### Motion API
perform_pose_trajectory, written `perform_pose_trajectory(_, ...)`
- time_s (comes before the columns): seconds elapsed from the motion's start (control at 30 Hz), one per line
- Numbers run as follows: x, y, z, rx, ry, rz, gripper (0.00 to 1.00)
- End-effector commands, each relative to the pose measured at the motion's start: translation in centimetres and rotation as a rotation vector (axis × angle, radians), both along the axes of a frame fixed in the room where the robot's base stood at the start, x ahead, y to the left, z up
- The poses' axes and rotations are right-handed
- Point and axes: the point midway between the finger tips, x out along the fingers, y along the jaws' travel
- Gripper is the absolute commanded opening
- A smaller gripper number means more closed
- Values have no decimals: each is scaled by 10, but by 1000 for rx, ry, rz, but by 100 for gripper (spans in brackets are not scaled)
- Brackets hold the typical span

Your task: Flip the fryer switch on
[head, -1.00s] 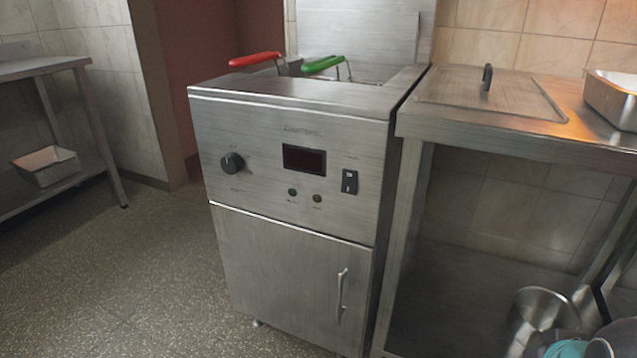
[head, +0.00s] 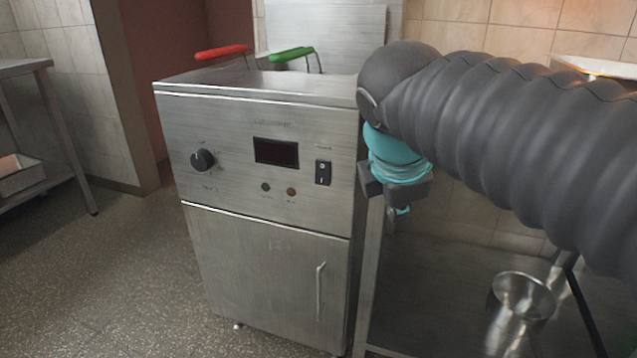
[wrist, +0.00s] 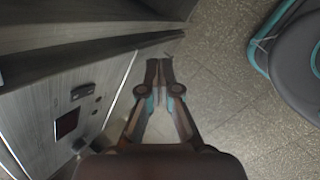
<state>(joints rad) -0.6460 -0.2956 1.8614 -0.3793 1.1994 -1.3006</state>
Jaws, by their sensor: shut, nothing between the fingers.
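The fryer (head: 300,230) is a steel cabinet with a control panel on its front. The black rocker switch (head: 323,173) is at the panel's right side, beside a dark display (head: 276,152). In the wrist view the switch (wrist: 82,91) is at the left, apart from the fingers. My gripper (head: 400,211) is to the right of the switch in the head view, partly hidden behind my arm. In the wrist view my gripper (wrist: 159,62) has its fingertips together with nothing between them, pointing past the panel over the floor.
A black knob (head: 202,160) and two small lamps are on the panel. Red (head: 222,51) and green (head: 292,54) basket handles stick up on top. A steel table stands right of the fryer, with a metal pot (head: 523,297) below. The floor in front is clear.

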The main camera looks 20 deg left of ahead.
Motion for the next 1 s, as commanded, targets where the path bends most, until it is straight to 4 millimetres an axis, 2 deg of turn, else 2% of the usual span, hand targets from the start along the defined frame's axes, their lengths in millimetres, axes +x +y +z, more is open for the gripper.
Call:
perform_pose_trajectory(0.03, 5, 27, 7, -80, -7, 140, 0)
perform_pose_trajectory(0.2, 8, 97, 32, -346, -38, 546, 0)
perform_pose_trajectory(0.3, 5, 127, 42, -460, -53, 710, 0)
perform_pose_trajectory(0.4, 2, 146, 49, -535, -65, 811, 0)
perform_pose_trajectory(0.57, 0, 156, 53, -582, -70, 871, 0)
perform_pose_trajectory(0.87, 1, 155, 53, -582, -70, 871, 0)
perform_pose_trajectory(1.0, 5, 155, 46, -582, -69, 871, 0)
